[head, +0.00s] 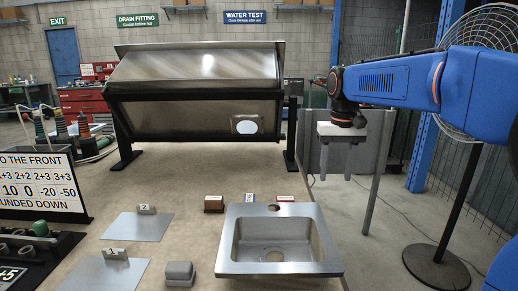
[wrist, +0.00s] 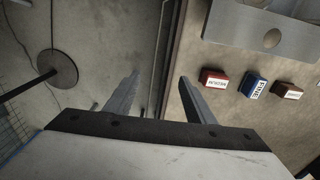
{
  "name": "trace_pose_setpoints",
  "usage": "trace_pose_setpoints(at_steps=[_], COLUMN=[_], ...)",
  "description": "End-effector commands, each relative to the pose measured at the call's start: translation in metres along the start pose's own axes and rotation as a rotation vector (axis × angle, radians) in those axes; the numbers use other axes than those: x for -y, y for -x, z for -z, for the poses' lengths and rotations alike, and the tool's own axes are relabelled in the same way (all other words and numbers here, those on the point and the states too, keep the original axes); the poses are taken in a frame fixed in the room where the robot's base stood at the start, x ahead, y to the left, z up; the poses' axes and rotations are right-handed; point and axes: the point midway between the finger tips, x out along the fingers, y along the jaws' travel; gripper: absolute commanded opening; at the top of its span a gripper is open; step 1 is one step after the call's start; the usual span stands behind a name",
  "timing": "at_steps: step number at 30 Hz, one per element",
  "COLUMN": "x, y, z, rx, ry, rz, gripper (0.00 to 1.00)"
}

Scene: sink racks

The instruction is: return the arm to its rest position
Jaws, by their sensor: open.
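My gripper (head: 338,176) hangs from the blue arm at the right of the head view, past the right side of the bench. It points down with its two fingers apart and nothing between them. In the wrist view the open gripper (wrist: 158,88) shows its two grey fingers over the floor and the bench's edge. It touches nothing that I can see.
A steel sink (head: 278,240) sits at the bench's front right, with small labelled blocks behind it. A tilted metal box on a black stand (head: 195,90) fills the back. A fan (head: 437,250) stands on the floor at right. Two flat plates (head: 137,227) lie at left.

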Motion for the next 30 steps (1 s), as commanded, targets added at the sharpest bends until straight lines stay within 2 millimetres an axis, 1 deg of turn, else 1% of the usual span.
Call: trace_pose_setpoints(at_steps=[8, 11, 14, 15, 20, 26, 30], x=[-0.01, -0.015, -0.022, -0.025, -0.034, -0.045, -0.05], y=[-0.001, -0.003, -0.007, -0.01, -0.023, -0.046, -0.067], z=[-0.035, -0.053, -0.079, -0.09, -0.133, -0.185, -0.221], rx=[-0.039, -0.06, -0.09, -0.102, -0.153, -0.216, -0.26], ry=[-0.001, -0.001, -0.001, -0.001, 0.0, 0.0, 0.001], rz=[0.004, 0.005, 0.007, 0.008, 0.009, 0.009, 0.007], gripper=[0.49, 0.49, 0.49, 0.49, 0.49, 0.49, 0.49])
